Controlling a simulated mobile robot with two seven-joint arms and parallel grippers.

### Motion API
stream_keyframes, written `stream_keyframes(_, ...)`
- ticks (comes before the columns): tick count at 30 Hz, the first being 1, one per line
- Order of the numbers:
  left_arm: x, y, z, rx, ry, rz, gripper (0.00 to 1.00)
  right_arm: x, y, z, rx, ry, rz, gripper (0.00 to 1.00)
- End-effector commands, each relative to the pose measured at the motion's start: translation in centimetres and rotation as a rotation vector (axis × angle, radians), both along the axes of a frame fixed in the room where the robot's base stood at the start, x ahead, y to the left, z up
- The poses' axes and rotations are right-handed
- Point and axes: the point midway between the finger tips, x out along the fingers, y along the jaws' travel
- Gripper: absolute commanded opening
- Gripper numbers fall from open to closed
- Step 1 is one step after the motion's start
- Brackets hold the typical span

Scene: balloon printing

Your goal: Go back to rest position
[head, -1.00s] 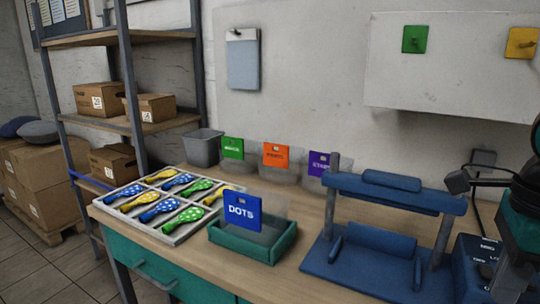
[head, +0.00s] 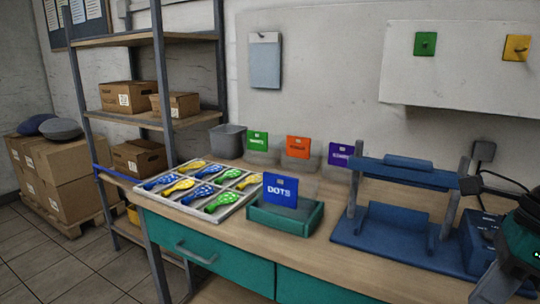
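The blue press frame (head: 393,230) stands on the bench at the right. The teal tray (head: 314,222) with a blue DOTS card (head: 281,190) stands left of it. A partitioned light tray (head: 243,212) at the bench's left end holds several blue, yellow and green balloons (head: 224,203).
Green, orange and purple cards (head: 298,147) stand in clear bins at the back, beside a grey bin (head: 228,140). A shelf with cardboard boxes (head: 127,96) is at left. A dark control box (head: 483,238) sits right of the press. Floor (head: 60,255) is free at lower left.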

Motion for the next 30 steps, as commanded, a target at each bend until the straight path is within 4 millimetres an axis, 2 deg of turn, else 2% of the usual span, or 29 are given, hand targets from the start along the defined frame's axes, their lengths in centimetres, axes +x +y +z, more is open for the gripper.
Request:
stream_keyframes(5, 0.3, -0.1, 0.6, -0.004, -0.013, 0.003, 0.47, 0.8, 1.7, -1.5, 0.349, 0.031, -0.230, 0.00)
stream_keyframes(9, 0.2, 0.1, 0.5, 0.001, -0.010, 0.006, 0.47, 2.2, 2.5, -2.4, 0.666, 0.075, -0.482, 0.00)
stream_keyframes(14, 0.0, 0.3, 0.4, 0.003, -0.002, 0.011, 0.47, 4.0, 2.1, -3.9, 1.011, 0.150, -0.819, 0.00)
stream_keyframes(17, -0.1, 0.3, 0.5, 0.004, -0.002, 0.012, 0.47, 4.9, 1.3, -5.5, 1.204, 0.213, -1.047, 0.00)
stream_keyframes(20, -0.1, 0.5, 0.7, 0.006, -0.005, 0.014, 0.47, 5.4, 0.3, -7.9, 1.377, 0.293, -1.287, 0.00)
stream_keyframes(24, -0.2, 0.6, 0.9, 0.008, -0.009, 0.016, 0.47, 5.2, -0.8, -12.4, 1.577, 0.435, -1.642, 0.00)
stream_keyframes(28, -0.3, 0.8, 0.8, 0.012, -0.004, 0.019, 0.47, 3.9, -0.5, -17.6, 1.708, 0.606, -1.986, 0.00)
stream_keyframes(30, -0.5, 1.0, 0.7, 0.016, 0.000, 0.021, 0.47, 2.7, 0.3, -20.5, 1.751, 0.715, -2.176, 0.00)
